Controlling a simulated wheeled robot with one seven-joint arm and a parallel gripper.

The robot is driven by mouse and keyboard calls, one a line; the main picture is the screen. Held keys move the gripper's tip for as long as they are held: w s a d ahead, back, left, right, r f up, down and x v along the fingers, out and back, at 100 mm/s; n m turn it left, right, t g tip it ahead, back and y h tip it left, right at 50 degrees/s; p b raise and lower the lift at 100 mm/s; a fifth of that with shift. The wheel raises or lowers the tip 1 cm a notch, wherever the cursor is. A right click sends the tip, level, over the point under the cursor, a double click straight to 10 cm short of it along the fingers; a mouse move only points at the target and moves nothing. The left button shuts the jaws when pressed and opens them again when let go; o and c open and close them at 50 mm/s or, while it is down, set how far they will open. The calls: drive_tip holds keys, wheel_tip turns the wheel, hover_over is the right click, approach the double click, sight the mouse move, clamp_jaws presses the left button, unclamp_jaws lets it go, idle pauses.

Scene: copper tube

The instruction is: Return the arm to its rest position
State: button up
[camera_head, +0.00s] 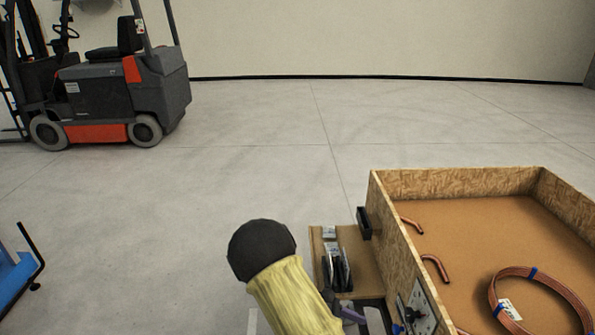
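My arm shows at the bottom centre as a yellow-covered link (290,300) with a rounded black joint (262,250) at its upper end. It stands left of a wooden crate, over the floor in this picture. I cannot make out my gripper in this view, so whether it holds anything is hidden. A copper tube coil (497,290) with blue ties and a white label lies in the crate (470,185) at the lower right.
Two short bent copper tubes (436,268) lie by the crate's left wall. A small wooden shelf (367,265) with dark and metallic items adjoins that wall. A forklift (100,95) stands at the back left, a blue cart (14,281) at the left edge. The floor between is clear.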

drive_tip(key=s+r+m+t+y, duration=0.5)
drive_tip(key=s+r+m+y, duration=0.3)
drive_tip(key=r+m+y, duration=0.5)
drive_tip(key=shift+s+d+m+t, duration=0.15)
drive_tip(key=shift+d+m+t, duration=0.3)
drive_tip(key=shift+m, duration=1.85)
